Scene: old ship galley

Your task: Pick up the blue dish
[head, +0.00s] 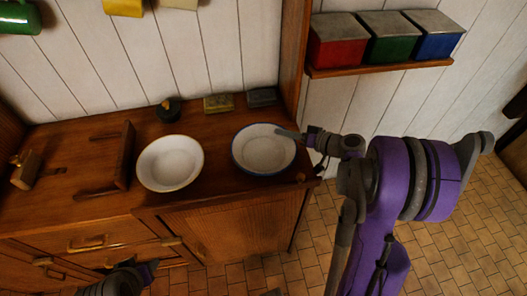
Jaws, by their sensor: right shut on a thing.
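The blue dish (262,152), a round bowl with a pale inside and a blue rim, is at the right end of the wooden counter. My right gripper (291,134) reaches in from the right and is shut on the dish's right rim. The dish looks about level; I cannot tell whether it touches the counter. Part of my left gripper (150,268) shows low at the left, in front of the drawers and away from the dish. Its fingers are too unclear to read.
A second pale dish (170,163) stands just left on the counter (222,193). A wooden rack (124,155) is further left. A dark small item (168,110) and two small boxes (218,103) sit behind. A shelf (380,68) with red, green and blue boxes hangs upper right.

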